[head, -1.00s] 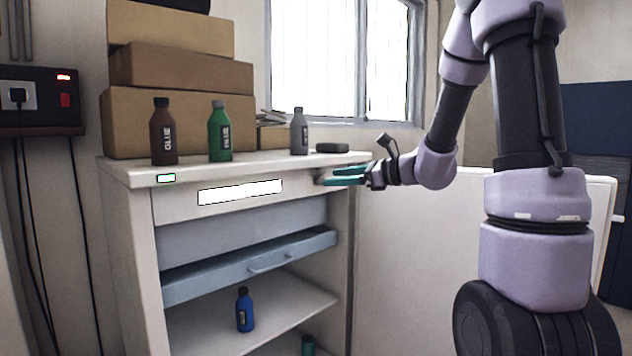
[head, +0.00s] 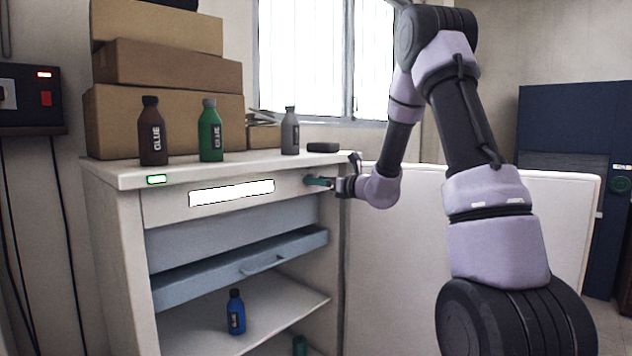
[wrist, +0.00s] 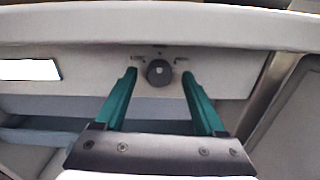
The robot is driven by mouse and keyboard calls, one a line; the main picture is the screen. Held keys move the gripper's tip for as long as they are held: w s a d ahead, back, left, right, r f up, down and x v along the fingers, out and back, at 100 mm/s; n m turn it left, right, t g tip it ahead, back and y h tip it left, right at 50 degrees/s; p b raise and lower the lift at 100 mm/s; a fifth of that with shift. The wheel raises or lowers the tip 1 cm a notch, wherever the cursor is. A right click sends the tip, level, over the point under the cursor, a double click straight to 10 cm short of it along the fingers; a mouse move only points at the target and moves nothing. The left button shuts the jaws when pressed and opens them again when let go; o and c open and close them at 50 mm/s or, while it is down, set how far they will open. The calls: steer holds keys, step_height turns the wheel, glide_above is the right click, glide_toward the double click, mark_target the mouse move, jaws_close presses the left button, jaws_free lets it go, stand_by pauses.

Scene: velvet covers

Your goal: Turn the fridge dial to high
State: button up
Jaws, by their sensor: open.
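The fridge (head: 118,245) stands open, with its door (head: 480,225) swung out to the right. In the wrist view the dark round dial (wrist: 159,73) sits on the pale panel under the top edge, with small marks on either side and above it. My gripper (wrist: 158,80) is open, its two green fingers to the left and right of the dial. I cannot tell whether they touch it. In the head view my gripper (head: 312,182) is at the right end of the panel and hides the dial.
Brown (head: 152,135), green (head: 210,132) and grey (head: 290,132) bottles stand on the fridge top, with a small black object (head: 323,147) near my gripper. Stacked boxes (head: 165,120) are behind. A blue bottle (head: 236,315) stands on a shelf below a drawer (head: 215,275).

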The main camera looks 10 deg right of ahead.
steer(key=shift+w+a, duration=0.35)
steer(key=shift+w, duration=0.1)
jaws_close()
steer(key=shift+m, duration=0.3)
steer(key=m, duration=1.1)
steer(key=shift+d+f, duration=0.1)
steer(key=shift+m, duration=0.3)
